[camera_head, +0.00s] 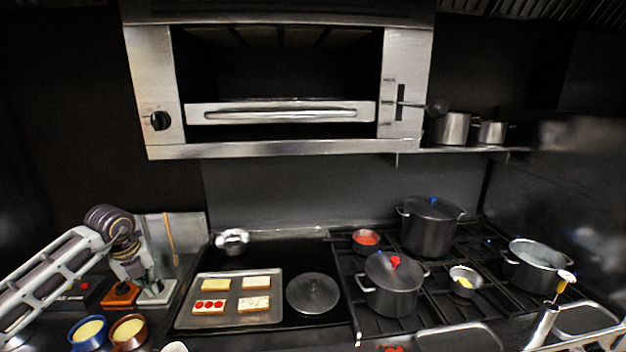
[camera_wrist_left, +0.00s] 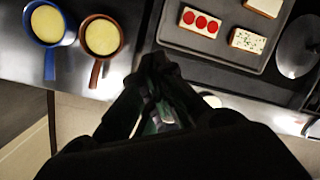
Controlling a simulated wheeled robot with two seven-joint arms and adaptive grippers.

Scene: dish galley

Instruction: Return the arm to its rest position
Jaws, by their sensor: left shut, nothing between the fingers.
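My left arm comes in from the left in the head view, bends at a dark round joint and points down. My left gripper (camera_head: 142,278) hangs at its end, in front of the orange and white items on the left counter. In the left wrist view its dark fingers (camera_wrist_left: 156,66) are together and hold nothing. Below them lie the counter's front edge and the floor. The fingers appear between the two pans and the tray and look apart from both. My right gripper is not in view.
A blue pan (camera_head: 89,331) and a brown pan (camera_head: 128,329) with yellow contents stand at front left. A tray (camera_head: 182,318) bears several bread slices. A dark lid (camera_head: 313,293) lies beside it. Several pots, including a red-knobbed one (camera_head: 390,290), stand on the right-hand stove.

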